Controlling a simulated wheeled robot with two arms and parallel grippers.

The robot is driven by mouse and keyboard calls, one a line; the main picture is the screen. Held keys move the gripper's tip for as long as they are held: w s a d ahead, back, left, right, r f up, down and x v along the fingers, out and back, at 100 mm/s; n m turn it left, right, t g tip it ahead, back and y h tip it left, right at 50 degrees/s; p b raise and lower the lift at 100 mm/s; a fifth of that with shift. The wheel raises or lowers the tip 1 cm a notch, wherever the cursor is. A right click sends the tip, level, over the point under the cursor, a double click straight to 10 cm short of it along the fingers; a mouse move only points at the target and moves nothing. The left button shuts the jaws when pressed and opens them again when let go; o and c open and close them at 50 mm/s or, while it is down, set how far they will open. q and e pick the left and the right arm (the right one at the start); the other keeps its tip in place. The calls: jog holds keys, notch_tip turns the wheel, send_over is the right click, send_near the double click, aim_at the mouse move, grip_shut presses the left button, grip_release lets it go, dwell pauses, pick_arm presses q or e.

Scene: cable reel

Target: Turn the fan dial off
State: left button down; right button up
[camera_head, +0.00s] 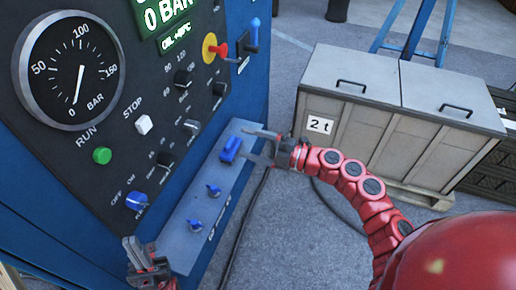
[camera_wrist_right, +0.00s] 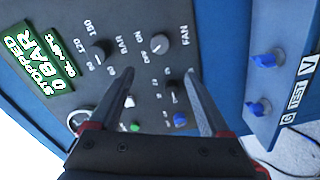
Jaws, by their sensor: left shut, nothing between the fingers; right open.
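The fan dial (camera_wrist_right: 160,43) is a small black knob on the dark control panel, with FAN, ON and OFF lettering around it in the right wrist view. It also shows in the head view (camera_head: 192,127), near the panel's right edge. Its exact setting is too small to read. My right gripper (camera_head: 262,142) is open and empty, apart from the panel. In the wrist view its fingers (camera_wrist_right: 160,76) point toward the panel, with the fan dial just past the tips and between them. My left gripper (camera_head: 142,262) is shut and empty below the blue OFF/ON dial (camera_head: 136,200).
Other black knobs (camera_head: 183,77) (camera_head: 165,160), a green RUN button (camera_head: 102,155) and a white STOP button (camera_head: 144,124) surround the dial. A ledge with blue levers (camera_head: 213,190) juts out below. A grey cabinet (camera_head: 385,120) stands right; floor between is mostly clear.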

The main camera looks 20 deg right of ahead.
jog(key=shift+v, duration=1.2)
